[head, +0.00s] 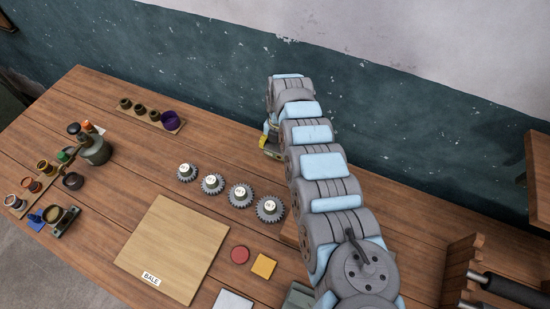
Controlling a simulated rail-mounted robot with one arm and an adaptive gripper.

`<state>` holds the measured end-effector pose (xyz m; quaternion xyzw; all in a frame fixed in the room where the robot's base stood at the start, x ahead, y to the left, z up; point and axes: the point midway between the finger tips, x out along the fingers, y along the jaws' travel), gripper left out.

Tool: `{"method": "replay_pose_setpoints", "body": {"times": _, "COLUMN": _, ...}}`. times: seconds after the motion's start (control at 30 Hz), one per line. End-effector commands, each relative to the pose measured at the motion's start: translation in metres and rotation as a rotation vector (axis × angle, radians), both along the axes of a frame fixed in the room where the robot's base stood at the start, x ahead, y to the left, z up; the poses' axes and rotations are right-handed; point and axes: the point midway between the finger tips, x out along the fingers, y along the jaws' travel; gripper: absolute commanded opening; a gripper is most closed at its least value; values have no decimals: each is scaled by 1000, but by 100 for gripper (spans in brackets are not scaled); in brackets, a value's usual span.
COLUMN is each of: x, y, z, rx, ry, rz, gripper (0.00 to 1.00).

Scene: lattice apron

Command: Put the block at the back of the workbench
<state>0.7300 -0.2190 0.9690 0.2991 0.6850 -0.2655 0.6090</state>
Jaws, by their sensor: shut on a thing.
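My gripper (271,146) is at the far side of the workbench (100,102), low over the wood near the wall. It points down and is partly hidden behind my own arm. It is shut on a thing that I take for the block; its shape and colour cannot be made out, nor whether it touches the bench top. A small yellow and dark part shows at the gripper. A flat yellow square (263,266) and a red disc (240,254) lie on the bench near the front.
Several gears (240,195) stand in a row left of my arm, behind a wooden board (172,250) marked BALE. A strip with dark cups and a purple one (145,114) lies at the back left. A grey can (95,149) and small pots stand left. A wooden rack (465,265) is at right.

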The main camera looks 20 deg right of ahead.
Motion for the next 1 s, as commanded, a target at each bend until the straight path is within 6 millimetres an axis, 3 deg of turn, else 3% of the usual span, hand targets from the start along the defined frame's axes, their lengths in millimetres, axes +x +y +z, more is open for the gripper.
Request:
{"method": "replay_pose_setpoints", "body": {"times": 0.57, "x": 8, "y": 1, "z": -12, "rx": -1, "ry": 0, "rz": 0, "gripper": 42}}
{"method": "replay_pose_setpoints", "body": {"times": 1.0, "x": 13, "y": 2, "z": -45, "rx": 0, "ry": 0, "rz": -1, "gripper": 42}}
